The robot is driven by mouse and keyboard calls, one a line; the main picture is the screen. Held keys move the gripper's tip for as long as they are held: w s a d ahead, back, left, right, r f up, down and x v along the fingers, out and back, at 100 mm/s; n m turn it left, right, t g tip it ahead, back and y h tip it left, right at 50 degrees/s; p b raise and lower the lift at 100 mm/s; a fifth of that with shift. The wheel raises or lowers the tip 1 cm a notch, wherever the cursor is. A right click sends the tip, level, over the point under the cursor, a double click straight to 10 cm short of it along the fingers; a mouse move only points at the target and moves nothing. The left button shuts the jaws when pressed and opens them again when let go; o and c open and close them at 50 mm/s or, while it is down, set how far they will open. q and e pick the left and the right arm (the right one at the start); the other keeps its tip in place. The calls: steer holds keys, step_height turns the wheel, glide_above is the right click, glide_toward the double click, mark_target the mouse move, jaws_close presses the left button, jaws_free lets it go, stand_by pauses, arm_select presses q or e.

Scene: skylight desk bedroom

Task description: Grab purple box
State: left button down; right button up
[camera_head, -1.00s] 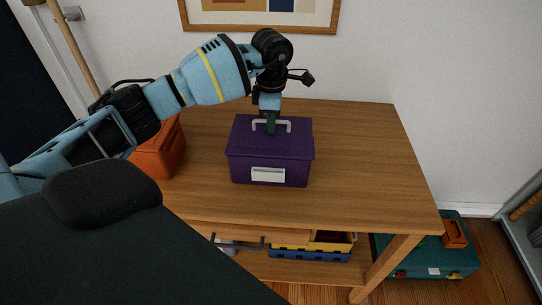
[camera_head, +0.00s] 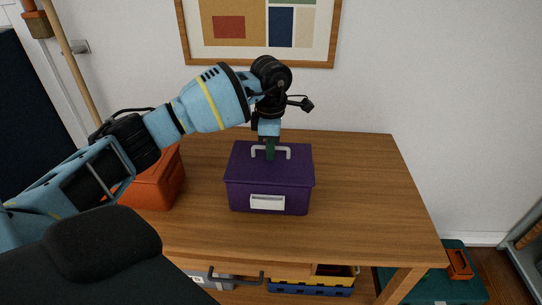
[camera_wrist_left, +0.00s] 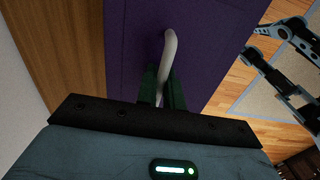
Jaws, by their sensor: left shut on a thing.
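The purple box (camera_head: 268,180) has a pale handle on its lid and a white label on its front. It is upright over the wooden table (camera_head: 365,190); I cannot tell if its underside touches the tabletop. My left gripper (camera_head: 270,150) points down from above and is shut on the handle. In the left wrist view, the dark green fingers (camera_wrist_left: 163,88) close around the pale handle (camera_wrist_left: 169,52), with the purple lid (camera_wrist_left: 205,40) behind it.
An orange box (camera_head: 158,183) stands left of the purple box, partly behind my arm. The table's right side is clear. A yellow and blue crate (camera_head: 310,285) is below the tabletop. A teal case (camera_head: 440,285) is on the floor at right. A framed picture (camera_head: 262,30) hangs behind.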

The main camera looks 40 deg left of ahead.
arm_select(q)
steer(key=shift+r, duration=0.95)
steer(key=s+d, duration=0.3)
steer(key=s, duration=0.4)
steer(key=s+d+r, duration=0.1)
steer(key=s+d, duration=0.3)
steer(key=s, duration=0.3)
steer(key=shift+s+r, duration=0.15)
steer(key=shift+s, duration=0.05)
